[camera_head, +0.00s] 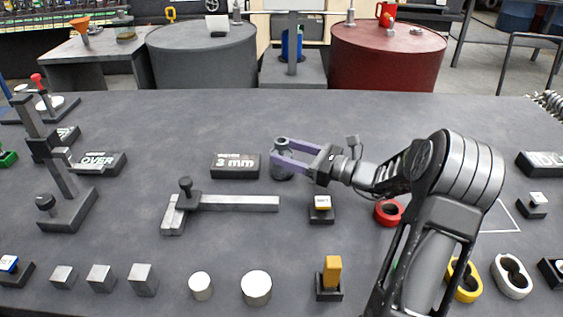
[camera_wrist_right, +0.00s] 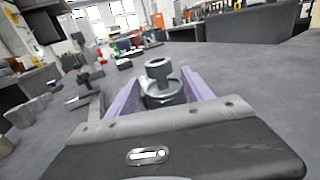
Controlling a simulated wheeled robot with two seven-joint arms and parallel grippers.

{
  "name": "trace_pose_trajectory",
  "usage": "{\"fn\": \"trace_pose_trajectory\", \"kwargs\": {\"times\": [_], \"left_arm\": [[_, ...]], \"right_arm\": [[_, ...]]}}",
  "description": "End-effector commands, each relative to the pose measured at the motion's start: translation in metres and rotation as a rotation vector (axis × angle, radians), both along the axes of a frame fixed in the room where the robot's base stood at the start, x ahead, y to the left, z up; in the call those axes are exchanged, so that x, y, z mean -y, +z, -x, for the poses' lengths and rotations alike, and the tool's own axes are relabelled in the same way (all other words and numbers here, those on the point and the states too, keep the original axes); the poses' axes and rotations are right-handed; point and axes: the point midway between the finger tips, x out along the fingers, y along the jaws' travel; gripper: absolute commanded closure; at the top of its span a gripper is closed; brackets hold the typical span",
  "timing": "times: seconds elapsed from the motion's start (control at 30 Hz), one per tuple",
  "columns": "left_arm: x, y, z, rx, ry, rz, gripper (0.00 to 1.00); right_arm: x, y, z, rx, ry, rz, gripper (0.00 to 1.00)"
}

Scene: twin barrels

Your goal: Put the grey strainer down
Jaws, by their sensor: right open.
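The grey strainer (camera_head: 281,174) appears to stand upright on the dark table, just right of the "3 mm" block (camera_head: 235,166). It is a dark grey round piece with a narrower ring-shaped top. My right gripper (camera_head: 281,152) reaches in from the right with its purple fingers either side of the strainer, partly hiding it. In the right wrist view the strainer (camera_wrist_right: 160,74) sits between the two spread fingers, which are open; whether either one touches it I cannot tell. My left gripper is not in view.
A grey clamp-like bar (camera_head: 235,203) lies in front. A small black block with a yellow-and-white top (camera_head: 321,208) and a red ring (camera_head: 389,212) are close to my right arm. Grey cubes and cylinders line the front. The table behind the strainer is clear.

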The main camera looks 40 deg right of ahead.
Motion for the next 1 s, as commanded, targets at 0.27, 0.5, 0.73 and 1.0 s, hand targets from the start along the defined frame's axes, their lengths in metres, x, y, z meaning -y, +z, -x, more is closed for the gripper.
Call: {"fn": "trace_pose_trajectory", "kwargs": {"times": [0.27, 0.5, 0.73, 1.0], "left_arm": [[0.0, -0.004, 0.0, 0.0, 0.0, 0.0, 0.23], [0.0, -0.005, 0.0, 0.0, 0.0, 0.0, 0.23], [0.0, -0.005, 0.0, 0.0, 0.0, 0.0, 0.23], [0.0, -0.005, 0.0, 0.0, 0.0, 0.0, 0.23]], "right_arm": [[-0.012, 0.0, -0.028, 0.002, 0.004, -0.001, 0.41], [-0.021, 0.001, -0.048, 0.001, 0.001, 0.0, 0.41], [-0.021, 0.001, -0.048, 0.0, 0.001, 0.0, 0.41], [-0.021, 0.001, -0.047, 0.0, 0.001, 0.0, 0.41]]}}
